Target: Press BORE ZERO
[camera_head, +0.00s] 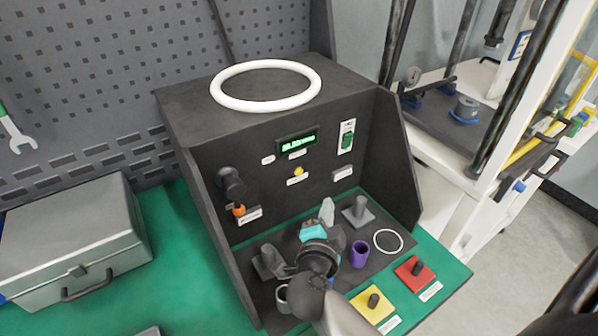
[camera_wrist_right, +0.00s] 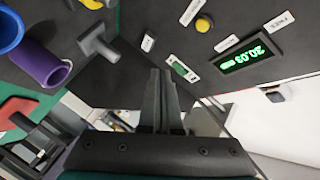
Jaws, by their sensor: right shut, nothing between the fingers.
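A small round yellow button (camera_head: 298,171) sits on the dark front panel of the test box, with a white label below it too small to read. The button also shows in the wrist view (camera_wrist_right: 203,24), near the top edge. Above it is a lit green display (camera_head: 297,143); in the wrist view the display (camera_wrist_right: 248,54) seems to read 20.03. My right gripper (camera_head: 327,210) is in front of the panel, below the button and apart from it. In the wrist view its dark fingers (camera_wrist_right: 161,100) are together with nothing between them. My left gripper is not in view.
A green rocker switch (camera_head: 346,140) is right of the display. A black knob (camera_head: 231,183) is at left.

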